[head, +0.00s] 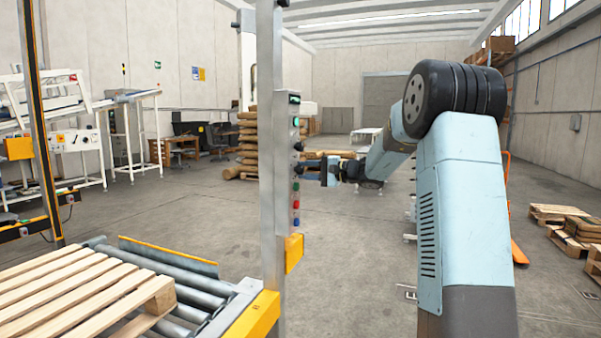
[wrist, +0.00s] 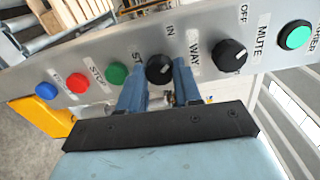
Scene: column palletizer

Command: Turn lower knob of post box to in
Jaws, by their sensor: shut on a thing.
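The post box (head: 296,160) is a narrow grey panel on the upright post, and it fills the upper part of the wrist view (wrist: 70,62). Its lower knob (wrist: 159,68) is black and round with a pale mark, beside the words IN and WAY. I cannot tell surely which setting the mark points to. My gripper (wrist: 159,80), with blue fingers on either side of this knob, is shut on it. In the head view my gripper (head: 310,169) reaches the panel from the right. The fingers partly cover the nearby lettering.
The upper knob (wrist: 229,54), labelled MUTE and OFF, is close to the right finger. A green button (wrist: 117,73) is near the left finger, with red (wrist: 78,82) and blue (wrist: 47,91) buttons beyond. A roller conveyor with a wooden pallet (head: 80,295) stands left of the post.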

